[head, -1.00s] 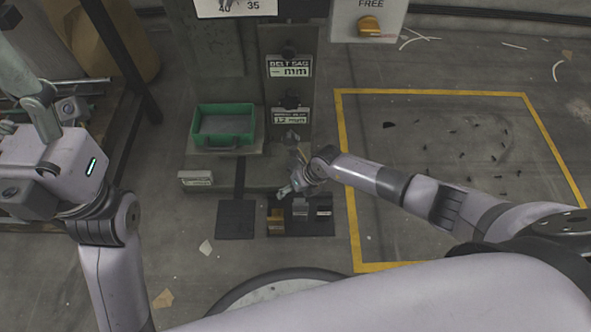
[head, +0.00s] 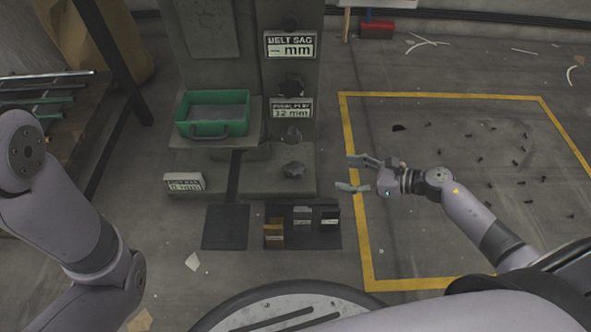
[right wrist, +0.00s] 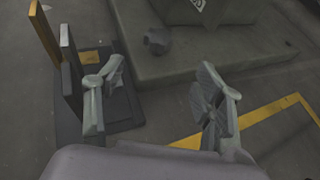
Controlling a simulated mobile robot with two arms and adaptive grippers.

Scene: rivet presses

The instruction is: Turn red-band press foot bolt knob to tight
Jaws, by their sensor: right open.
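A dark foot knob (head: 294,169) sits on the low front base of the grey press (head: 225,40); it also shows in the right wrist view (right wrist: 158,40). I cannot read its setting, and no red band shows on the press. A small label plate (head: 184,182) stands at the base's left end. My right gripper (head: 360,173) is open and empty, right of the knob and apart from it. In the right wrist view its two fingers (right wrist: 165,98) are spread, with the knob beyond them. My left gripper is out of view; only my left arm shows.
More knobs and display plates (head: 291,44) run up the press. A green tray (head: 213,113) is on its left. A dark holder (head: 325,238) with several upright blocks and a black mat (head: 225,227) lie in front. Yellow floor lines (head: 355,210) bound a scattered area on the right.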

